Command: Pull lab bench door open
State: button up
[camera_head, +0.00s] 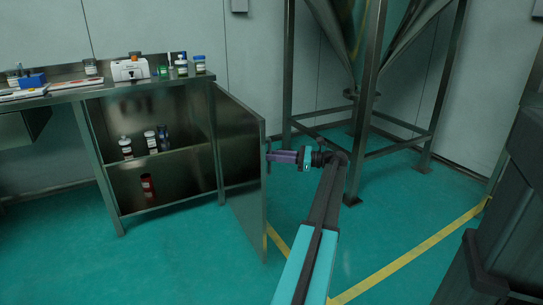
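The lab bench (155,92) stands at the left, a metal cabinet with a shelf inside. Its door (241,180) is swung wide open on the right side of the cabinet, its free edge toward me. My gripper (269,156) is at the upper part of the door's free edge, on its right, outer side. The fingertips meet or nearly meet the door there. No handle can be made out, and I cannot tell whether the fingers are open or shut on something.
Bottles (126,147) and a red container (147,186) are inside the cabinet. Bottles and a white device (130,69) stand on top. A metal hopper frame (368,110) stands behind my arm. Dark equipment (510,210) is at the right. The floor before the cabinet is clear.

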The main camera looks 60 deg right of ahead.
jog(key=p+v, duration=0.2)
jog(key=v, duration=1)
jog(key=shift+s, duration=0.2)
jog(key=shift+s+d, duration=0.1)
